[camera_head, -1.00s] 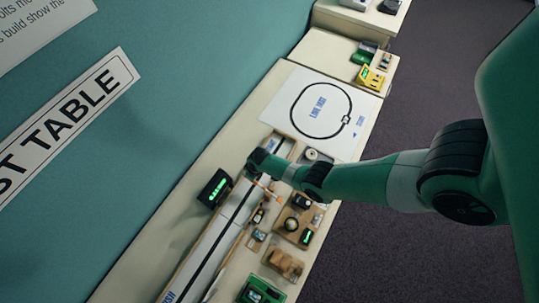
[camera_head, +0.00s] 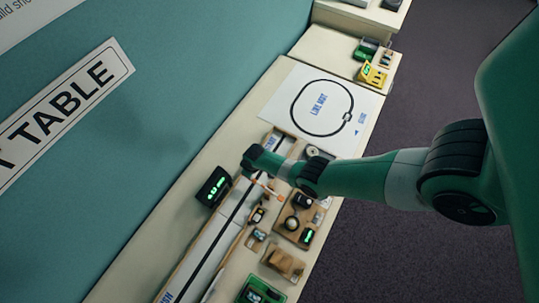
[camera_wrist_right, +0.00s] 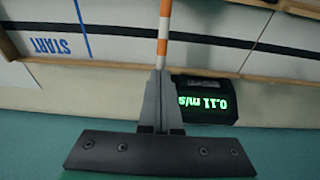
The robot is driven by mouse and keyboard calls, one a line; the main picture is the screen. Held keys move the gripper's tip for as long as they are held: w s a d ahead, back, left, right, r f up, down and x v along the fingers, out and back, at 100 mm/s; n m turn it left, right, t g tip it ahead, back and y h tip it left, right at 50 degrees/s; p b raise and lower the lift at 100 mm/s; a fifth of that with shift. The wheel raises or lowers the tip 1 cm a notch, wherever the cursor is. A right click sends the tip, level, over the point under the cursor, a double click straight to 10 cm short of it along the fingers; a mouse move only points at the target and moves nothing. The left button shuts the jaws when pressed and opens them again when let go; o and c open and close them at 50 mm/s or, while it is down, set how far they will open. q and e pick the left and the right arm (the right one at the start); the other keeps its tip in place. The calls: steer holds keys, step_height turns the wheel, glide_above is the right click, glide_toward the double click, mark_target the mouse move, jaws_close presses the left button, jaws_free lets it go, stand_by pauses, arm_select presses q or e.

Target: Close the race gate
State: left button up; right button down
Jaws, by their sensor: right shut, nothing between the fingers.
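The race gate's orange-and-white striped bar (camera_wrist_right: 164,32) runs up the right wrist view from my right fingertips, crossing the track's black line. A small part of the bar (camera_head: 269,187) shows in the head view, beside my arm. My right gripper (camera_wrist_right: 160,74) is shut and empty, its tips at the near end of the bar; I cannot tell whether they touch. In the head view the right gripper (camera_head: 249,165) is over the track, near the wall side. The white track (camera_head: 214,243) has a blue START mark (camera_wrist_right: 62,46). The gate's mount is hidden. My left gripper is not in view.
A black speed display (camera_head: 213,186), reading 0.11 m/s in the right wrist view (camera_wrist_right: 205,112), stands close beside my right gripper. A brown parts tray (camera_head: 291,238) and a green box (camera_head: 262,291) lie right of the track.

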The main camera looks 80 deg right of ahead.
steer(key=shift+w+d+f+b, duration=0.1)
steer(key=shift+w+f+b, duration=0.05)
steer(key=shift+f+b, duration=1.35)
step_height(320, 180, up, 10)
steer(key=p, duration=1)
steer(key=shift+r, duration=0.1)
